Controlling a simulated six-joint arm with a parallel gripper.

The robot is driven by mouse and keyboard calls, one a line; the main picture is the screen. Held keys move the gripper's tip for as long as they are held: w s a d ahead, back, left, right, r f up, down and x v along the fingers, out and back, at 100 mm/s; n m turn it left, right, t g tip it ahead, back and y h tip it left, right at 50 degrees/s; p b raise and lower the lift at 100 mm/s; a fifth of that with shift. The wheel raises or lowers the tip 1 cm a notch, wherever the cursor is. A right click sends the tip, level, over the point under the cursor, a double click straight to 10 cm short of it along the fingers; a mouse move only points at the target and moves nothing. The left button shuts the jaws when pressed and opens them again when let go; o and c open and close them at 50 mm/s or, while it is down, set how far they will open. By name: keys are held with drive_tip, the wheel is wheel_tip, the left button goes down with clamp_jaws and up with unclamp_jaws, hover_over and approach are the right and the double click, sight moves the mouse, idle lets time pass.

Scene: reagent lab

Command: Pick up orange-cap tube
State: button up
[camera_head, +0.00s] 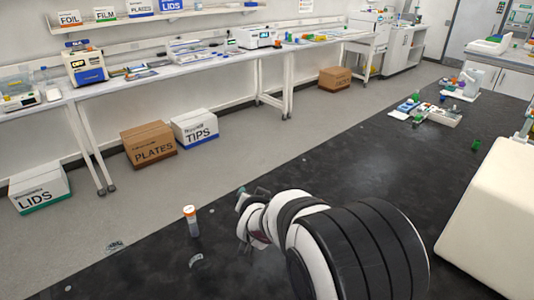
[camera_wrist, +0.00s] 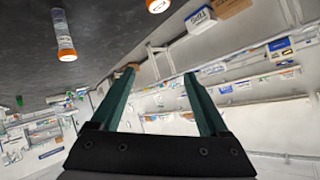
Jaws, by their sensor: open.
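An orange-cap tube (camera_head: 191,222) stands upright on the dark bench, left of my gripper (camera_head: 243,200) and apart from it in the head view. In the wrist view, which looks upside down, a tube with an orange cap (camera_wrist: 64,36) shows at the upper left, outside the jaws. A second orange cap (camera_wrist: 157,5) is cut off at the top edge there; its body is out of frame. My gripper's two green fingers (camera_wrist: 159,76) are spread with nothing between them. My arm may hide part of the bench behind it in the head view.
The dark bench top (camera_head: 330,170) is mostly clear around the tube. Racks with coloured items (camera_head: 430,110) and a small green item (camera_head: 476,145) are farther back. A cream-coloured machine (camera_head: 495,215) stands at the right. Boxes (camera_head: 149,144) sit on the floor beyond the bench.

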drive_tip(key=w+a+f+t+h, duration=0.1)
drive_tip(key=f, duration=0.1)
drive_tip(key=w+a+f+t+h, duration=0.1)
drive_tip(key=f+t+h, duration=0.1)
drive_tip(key=w+a+f+t+h, duration=0.1)
drive_tip(key=w+f+t, duration=0.1)
drive_tip(key=shift+a+n+h, duration=0.3)
drive_tip(key=shift+t+h, duration=0.4)
drive_tip(key=shift+t, duration=0.1)
drive_tip(key=f, duration=0.8)
drive_tip(key=shift+s, duration=0.3)
drive_tip(key=x, duration=0.5)
drive_tip(key=shift+r, duration=0.2)
drive_tip(key=shift+a, duration=0.1)
clamp_jaws()
